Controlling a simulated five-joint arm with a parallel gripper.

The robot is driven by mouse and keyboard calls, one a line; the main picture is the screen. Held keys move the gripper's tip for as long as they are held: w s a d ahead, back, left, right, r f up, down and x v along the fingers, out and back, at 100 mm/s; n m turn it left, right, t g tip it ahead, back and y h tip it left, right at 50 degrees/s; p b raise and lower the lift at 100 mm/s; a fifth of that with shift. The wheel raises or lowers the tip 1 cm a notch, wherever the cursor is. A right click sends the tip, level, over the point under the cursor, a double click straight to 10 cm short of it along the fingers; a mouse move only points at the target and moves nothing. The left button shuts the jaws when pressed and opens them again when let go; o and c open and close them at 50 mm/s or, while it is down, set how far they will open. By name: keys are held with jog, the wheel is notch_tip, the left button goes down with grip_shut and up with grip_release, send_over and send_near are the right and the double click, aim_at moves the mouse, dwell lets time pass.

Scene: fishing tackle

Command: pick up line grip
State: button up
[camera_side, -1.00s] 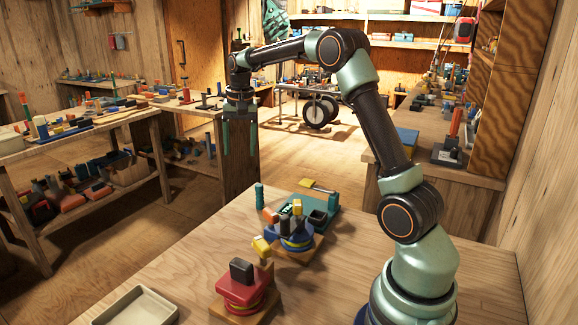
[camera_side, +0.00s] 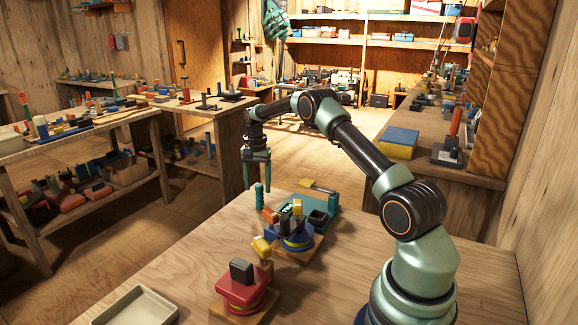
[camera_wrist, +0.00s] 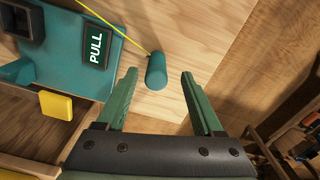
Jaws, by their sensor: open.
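The line grip looks to be the teal cylinder (camera_side: 259,197), which stands upright at the table's far edge in the side view. In the wrist view the same teal cylinder (camera_wrist: 156,68) shows between my fingertips, with a yellow line running from its top to a teal device marked PULL (camera_wrist: 97,45). My gripper (camera_side: 257,182) is open and points down just above the cylinder. In the wrist view my gripper (camera_wrist: 159,76) has its two green fingers apart, one on each side of the cylinder, with no clear contact.
The teal device (camera_side: 325,208) stands just right of the cylinder. A blue reel on a wooden base (camera_side: 295,240) and a red reel (camera_side: 241,287) stand nearer. An empty pale tray (camera_side: 137,306) lies at front left. The table's right part is bare.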

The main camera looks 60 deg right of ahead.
aim_at(260, 199)
jog(key=shift+s+d+f, duration=0.1)
jog(key=shift+f, duration=1.35)
jog(key=shift+s+f, duration=0.1)
jog(key=shift+f, duration=1.3)
grip_shut()
